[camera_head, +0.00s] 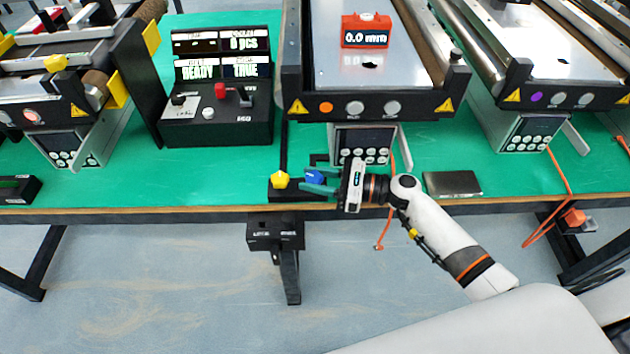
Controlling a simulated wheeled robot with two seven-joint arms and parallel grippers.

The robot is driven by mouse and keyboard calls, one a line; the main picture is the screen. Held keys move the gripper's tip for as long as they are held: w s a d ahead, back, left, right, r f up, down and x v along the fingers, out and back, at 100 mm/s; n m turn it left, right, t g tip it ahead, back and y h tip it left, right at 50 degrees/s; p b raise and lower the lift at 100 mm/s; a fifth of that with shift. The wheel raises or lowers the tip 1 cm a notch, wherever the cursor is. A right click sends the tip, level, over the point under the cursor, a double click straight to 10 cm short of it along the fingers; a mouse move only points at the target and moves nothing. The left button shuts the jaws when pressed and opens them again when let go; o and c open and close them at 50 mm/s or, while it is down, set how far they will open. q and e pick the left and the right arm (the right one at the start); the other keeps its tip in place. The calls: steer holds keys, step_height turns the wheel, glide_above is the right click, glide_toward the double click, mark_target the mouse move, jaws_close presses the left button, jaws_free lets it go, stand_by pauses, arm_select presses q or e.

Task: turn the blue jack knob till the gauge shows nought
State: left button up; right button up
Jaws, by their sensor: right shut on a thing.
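The blue jack knob (314,176) sits near the front edge of the green table, below the middle conveyor, beside a yellow knob (280,180). My right gripper (318,182) comes in from the right and its fingers are shut on the blue knob, partly hiding it. The red gauge (365,31) stands on the middle conveyor's plate and reads 0.0 mm. My left gripper is not in view.
A black control box (215,127) with READY and TRUE displays stands left of the middle conveyor (330,107). Other conveyors stand left and right. A dark flat plate (452,184) lies right of my gripper. An orange cable hangs over the table edge.

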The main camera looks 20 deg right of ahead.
stand_by(0.5)
steer(key=o, duration=1)
steer(key=b+v, duration=0.2)
steer(key=v, duration=0.9)
steer(key=shift+w, duration=0.15)
steer(key=shift+s+d, duration=0.25)
steer(key=shift+d, duration=0.25)
